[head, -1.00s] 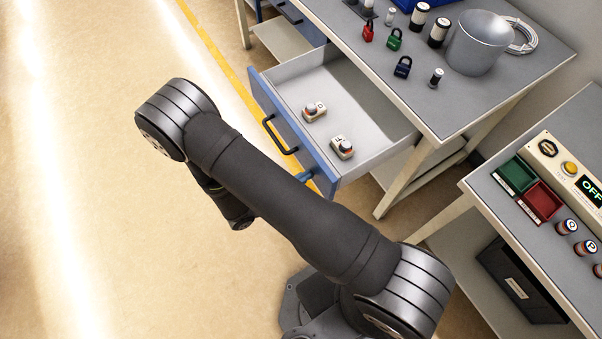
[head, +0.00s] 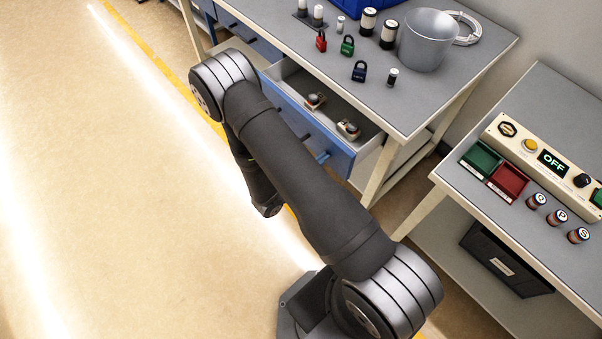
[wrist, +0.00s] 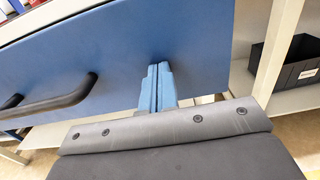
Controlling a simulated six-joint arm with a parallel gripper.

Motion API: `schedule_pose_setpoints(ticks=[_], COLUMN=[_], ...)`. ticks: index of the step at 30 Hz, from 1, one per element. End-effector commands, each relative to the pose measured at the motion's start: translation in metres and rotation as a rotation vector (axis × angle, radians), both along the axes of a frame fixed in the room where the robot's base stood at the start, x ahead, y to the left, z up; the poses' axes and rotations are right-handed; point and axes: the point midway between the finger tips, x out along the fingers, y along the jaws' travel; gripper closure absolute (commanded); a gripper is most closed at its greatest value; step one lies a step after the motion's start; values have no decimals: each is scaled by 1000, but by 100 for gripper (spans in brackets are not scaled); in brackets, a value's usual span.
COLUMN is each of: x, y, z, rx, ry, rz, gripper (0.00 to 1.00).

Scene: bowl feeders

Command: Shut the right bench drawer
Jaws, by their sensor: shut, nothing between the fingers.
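The right bench drawer (head: 339,159) is partly open under the bench top, with a blue front and a grey inside. Two small devices with dark round tops, one (head: 315,101) and another (head: 348,129), lie in it. In the wrist view the blue drawer front (wrist: 115,55) fills much of the picture, with its black bar handle (wrist: 45,103) at the left. My gripper (wrist: 158,68) is shut and empty, its blue fingertips at the drawer front, right of the handle, seemingly touching it.
The bench top (head: 300,60) carries padlocks, a metal bucket (head: 425,40) and several small cylinders. A second table at the right holds a control panel (head: 545,150), green and red trays and small cylinders. A black bin (head: 505,262) sits below it. The floor at the left is clear.

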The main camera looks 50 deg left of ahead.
Motion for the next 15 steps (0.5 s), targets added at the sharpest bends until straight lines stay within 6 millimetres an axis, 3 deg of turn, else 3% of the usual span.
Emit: schedule_pose_setpoints(ticks=[1,6,15], x=[17,63,130], y=[-2,-2,-1], z=[0,0,0], rx=[0,2,1], ry=[0,-1,0], rz=[-9,-8,-5], gripper=[100,100,100])
